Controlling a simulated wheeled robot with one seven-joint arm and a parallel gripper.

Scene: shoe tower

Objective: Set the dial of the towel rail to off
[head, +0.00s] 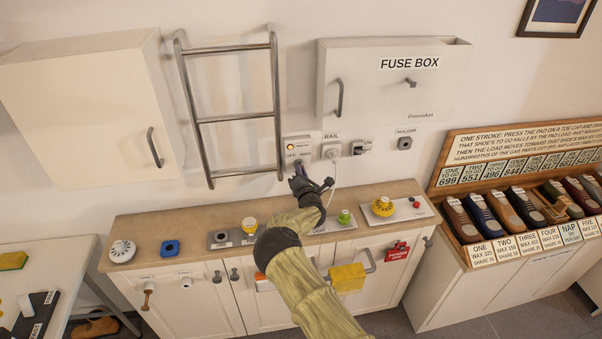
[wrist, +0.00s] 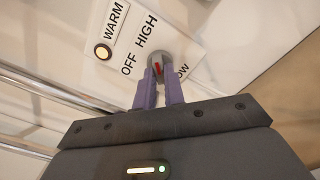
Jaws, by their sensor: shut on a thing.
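The towel rail (head: 206,120) is a metal ladder-shaped rack on the wall. Its white control plate (head: 290,141) is just right of it. In the wrist view, the plate (wrist: 107,68) carries the words WARM, OFF, HIGH and a partly hidden LOW, with a lit amber lamp (wrist: 103,52) by WARM. The small grey dial (wrist: 159,58) has a red mark; I cannot tell for sure which word it points to. My gripper (wrist: 158,80) has its purple fingers shut on the dial, one on each side. In the head view my gripper (head: 300,168) reaches the plate's lower edge and hides the dial.
A socket with a plug (head: 331,152) labelled RAIL and a switch (head: 359,148) labelled ON are close right of the plate. The fuse box (head: 390,85) hangs above. A counter (head: 170,227) with several knobs and buttons stands below my arm.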

